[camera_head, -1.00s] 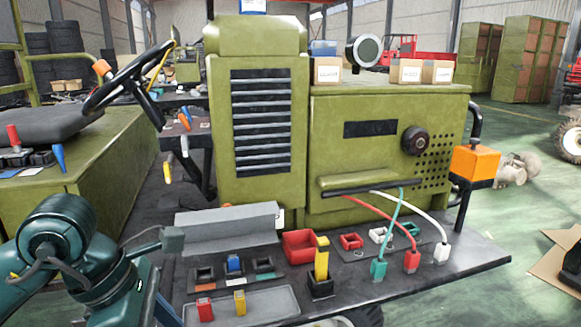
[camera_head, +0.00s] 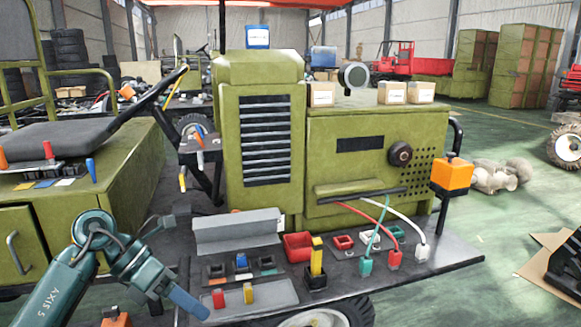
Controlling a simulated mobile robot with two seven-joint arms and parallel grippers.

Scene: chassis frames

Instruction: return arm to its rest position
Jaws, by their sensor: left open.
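My left arm (camera_head: 92,232) comes in from the lower left, teal and bent, marked AXIS 5. Its gripper (camera_head: 188,300) points down and right, with a blue-grey finger showing near the front left edge of the dark work deck (camera_head: 345,287). The gripper is open, and I see nothing held in it. Its tip overlaps the left end of a grey tray (camera_head: 270,296) in the picture; I cannot tell whether they touch. My right gripper is out of view.
On the deck are red (camera_head: 219,298) and yellow (camera_head: 248,293) plugs, a red bin (camera_head: 298,246), a yellow-handled switch (camera_head: 317,262) and cables to teal, red and white plugs (camera_head: 422,252). A green machine body (camera_head: 262,150) stands behind; a steering wheel (camera_head: 140,100) is at left.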

